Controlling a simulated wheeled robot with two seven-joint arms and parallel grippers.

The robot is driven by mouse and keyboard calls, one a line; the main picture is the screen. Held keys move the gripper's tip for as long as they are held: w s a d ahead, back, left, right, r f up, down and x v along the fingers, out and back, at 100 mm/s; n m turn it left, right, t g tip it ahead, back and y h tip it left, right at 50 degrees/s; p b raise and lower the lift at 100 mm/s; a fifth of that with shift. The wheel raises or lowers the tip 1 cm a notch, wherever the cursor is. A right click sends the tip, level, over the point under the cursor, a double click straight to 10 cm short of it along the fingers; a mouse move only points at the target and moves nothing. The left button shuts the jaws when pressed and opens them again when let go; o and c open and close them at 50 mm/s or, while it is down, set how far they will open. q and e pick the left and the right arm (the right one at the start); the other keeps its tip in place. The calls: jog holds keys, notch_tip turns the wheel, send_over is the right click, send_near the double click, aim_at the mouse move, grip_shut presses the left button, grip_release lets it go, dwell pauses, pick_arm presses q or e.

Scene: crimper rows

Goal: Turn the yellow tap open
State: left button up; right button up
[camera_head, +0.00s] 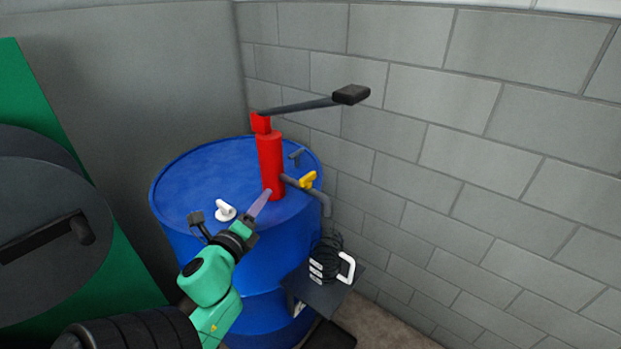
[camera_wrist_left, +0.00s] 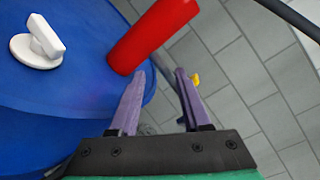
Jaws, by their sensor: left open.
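The yellow tap (camera_head: 308,179) sits on the grey spout pipe (camera_head: 292,182) at the right side of the red hand pump (camera_head: 271,165), which stands upright on a blue drum (camera_head: 190,175). My left gripper (camera_head: 264,199) is over the drum top, just left of the pump's base, and apart from the tap. In the left wrist view its two purple fingers (camera_wrist_left: 161,74) are open with nothing gripped between them. There, the yellow tap (camera_wrist_left: 195,79) shows as a small piece just beyond the right finger, which hides part of it. My right gripper is not in view.
The pump's long dark handle (camera_head: 305,105) reaches right above the tap. A white knob (camera_head: 226,211) sits on the drum's near edge. A dark shelf (camera_head: 322,290) with a black coil (camera_head: 328,258) stands below the spout. A grey block wall (camera_head: 430,140) is close on the right.

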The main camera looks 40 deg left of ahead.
aim_at(301, 184)
pick_arm(q)
jog(key=s+d+r+m+t+h, duration=0.15)
jog(key=d+m+h, duration=0.35)
jog(key=m, duration=1)
jog(key=shift+h, duration=0.7)
jog(key=w+p, duration=0.1)
jog(key=w, duration=0.3)
jog(key=w+a+p, duration=0.1)
jog(key=w, duration=0.4)
jog(key=w+p, duration=0.2)
jog(key=w, duration=0.3)
jog(key=shift+w+a, duration=0.15)
jog(key=shift+a, duration=0.1)
jog(key=shift+w, duration=0.25)
jog(key=c, duration=0.7)
grip_shut()
